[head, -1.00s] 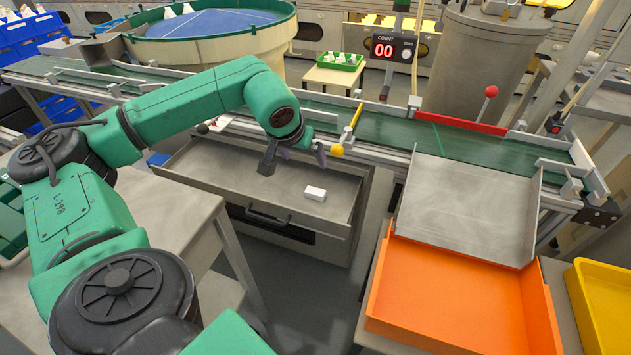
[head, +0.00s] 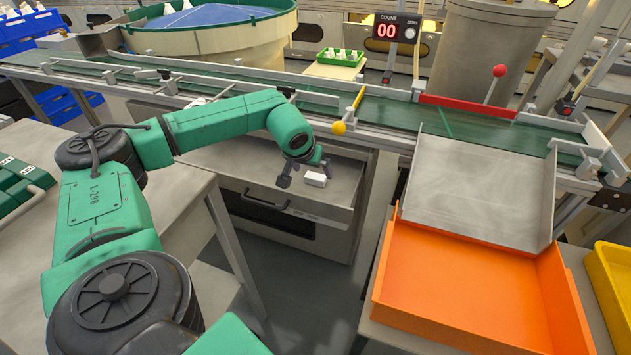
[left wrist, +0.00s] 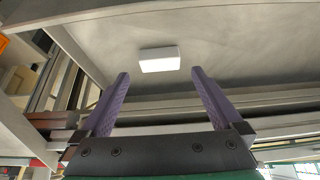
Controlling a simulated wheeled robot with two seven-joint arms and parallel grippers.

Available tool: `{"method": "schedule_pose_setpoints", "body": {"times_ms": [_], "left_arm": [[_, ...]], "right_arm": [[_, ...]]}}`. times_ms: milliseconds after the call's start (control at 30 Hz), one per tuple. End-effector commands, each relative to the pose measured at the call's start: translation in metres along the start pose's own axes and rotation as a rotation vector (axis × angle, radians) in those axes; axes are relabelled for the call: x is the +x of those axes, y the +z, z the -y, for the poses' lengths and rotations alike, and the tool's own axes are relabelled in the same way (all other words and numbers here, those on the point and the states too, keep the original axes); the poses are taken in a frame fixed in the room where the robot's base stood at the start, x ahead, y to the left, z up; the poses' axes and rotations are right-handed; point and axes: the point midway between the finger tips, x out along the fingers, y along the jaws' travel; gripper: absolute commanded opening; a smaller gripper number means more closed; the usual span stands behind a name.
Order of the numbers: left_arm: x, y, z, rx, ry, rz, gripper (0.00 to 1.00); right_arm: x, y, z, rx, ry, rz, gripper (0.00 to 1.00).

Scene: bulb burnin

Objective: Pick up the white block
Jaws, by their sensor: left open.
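The white block (head: 315,179) lies on the floor of the open grey drawer (head: 345,190), towards its right part. My left gripper (head: 304,178) is at the drawer, close to the block, with its fingers spread to either side of it in the head view. In the left wrist view the block (left wrist: 160,59) shows beyond the two purple fingertips (left wrist: 160,74), roughly centred between them. The gripper is open and empty. The block appears apart from the fingers. My right gripper is not in view.
The drawer's front wall and handle (head: 266,201) stand on the near side. An orange tray (head: 455,290) and a grey chute (head: 480,190) are to the right.

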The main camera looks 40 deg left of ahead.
Motion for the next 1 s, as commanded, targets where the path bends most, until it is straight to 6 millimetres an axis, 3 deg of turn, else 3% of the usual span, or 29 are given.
{"method": "schedule_pose_setpoints", "body": {"times_ms": [200, 433, 467, 633, 667, 1000], "left_arm": [[0.041, 0.002, 0.001, -0.002, -0.001, 0.001, 1.00], [0.044, 0.001, 0.001, -0.001, 0.000, 0.000, 1.00], [0.044, 0.001, 0.001, -0.001, 0.000, 0.000, 0.92], [0.043, 0.001, 0.001, -0.001, -0.001, 0.000, 0.27], [0.043, 0.001, 0.001, -0.002, -0.001, 0.000, 0.20], [0.038, 0.001, 0.001, -0.002, -0.001, 0.001, 0.20]], "right_arm": [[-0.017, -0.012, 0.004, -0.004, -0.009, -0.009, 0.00], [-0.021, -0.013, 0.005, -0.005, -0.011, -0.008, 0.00], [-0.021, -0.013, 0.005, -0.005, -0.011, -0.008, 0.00], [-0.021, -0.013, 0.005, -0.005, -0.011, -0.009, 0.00], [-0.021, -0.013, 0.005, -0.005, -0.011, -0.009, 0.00], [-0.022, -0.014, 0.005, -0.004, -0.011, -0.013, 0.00]]}}
